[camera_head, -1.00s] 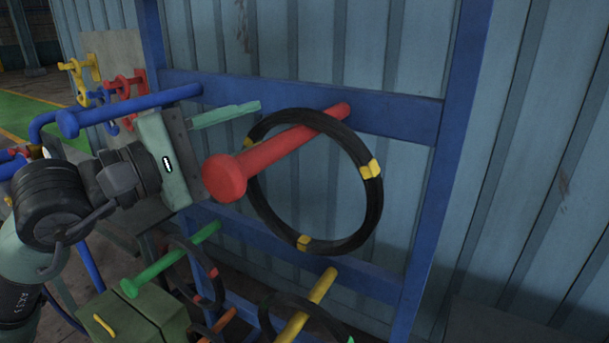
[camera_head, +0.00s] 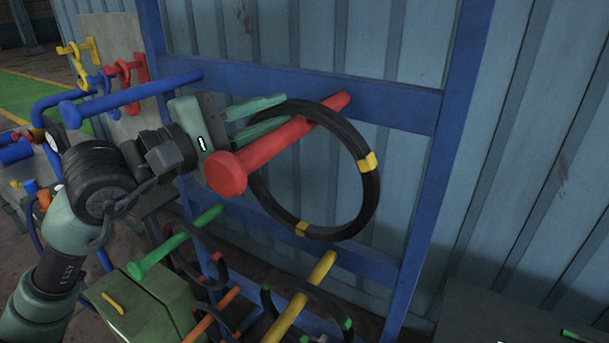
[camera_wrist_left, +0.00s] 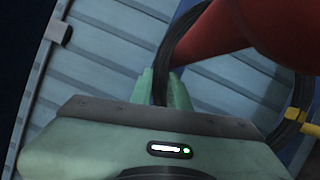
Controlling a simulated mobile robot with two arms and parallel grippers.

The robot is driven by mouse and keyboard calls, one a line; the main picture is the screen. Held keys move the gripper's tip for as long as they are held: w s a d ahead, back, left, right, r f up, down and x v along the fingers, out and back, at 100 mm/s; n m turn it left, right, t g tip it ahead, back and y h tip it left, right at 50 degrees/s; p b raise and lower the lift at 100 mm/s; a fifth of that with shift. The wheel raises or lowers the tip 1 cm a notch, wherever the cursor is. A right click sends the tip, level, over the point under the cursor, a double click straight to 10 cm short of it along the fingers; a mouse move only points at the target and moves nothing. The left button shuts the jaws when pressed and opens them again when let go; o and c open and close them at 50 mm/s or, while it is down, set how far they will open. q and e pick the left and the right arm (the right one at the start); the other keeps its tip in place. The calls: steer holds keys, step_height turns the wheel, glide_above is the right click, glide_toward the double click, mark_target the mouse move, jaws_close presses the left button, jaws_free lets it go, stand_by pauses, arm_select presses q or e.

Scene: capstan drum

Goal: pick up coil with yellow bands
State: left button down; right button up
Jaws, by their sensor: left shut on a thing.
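The black coil with yellow bands (camera_head: 374,200) hangs around the red peg (camera_head: 275,144) on the blue rack. Two yellow bands show, one at its right side and one at its bottom. My left gripper (camera_head: 268,115) reaches in behind the red peg's head, at the coil's upper left. In the left wrist view the coil (camera_wrist_left: 163,75) passes between the two green fingers (camera_wrist_left: 165,88), and they are shut on it. The red peg (camera_wrist_left: 210,35) is close beyond the fingers there. My right gripper is not in view.
A blue peg (camera_head: 130,101) sticks out left of my gripper. Below are a green peg (camera_head: 175,243), a yellow peg (camera_head: 300,298) and an orange peg (camera_head: 212,314), with other coils around them. A green box (camera_head: 150,305) stands at lower left.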

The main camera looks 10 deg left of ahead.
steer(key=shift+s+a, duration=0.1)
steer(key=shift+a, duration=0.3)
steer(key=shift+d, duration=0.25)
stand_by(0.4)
arm_select(q)
steer(key=shift+r, duration=0.1)
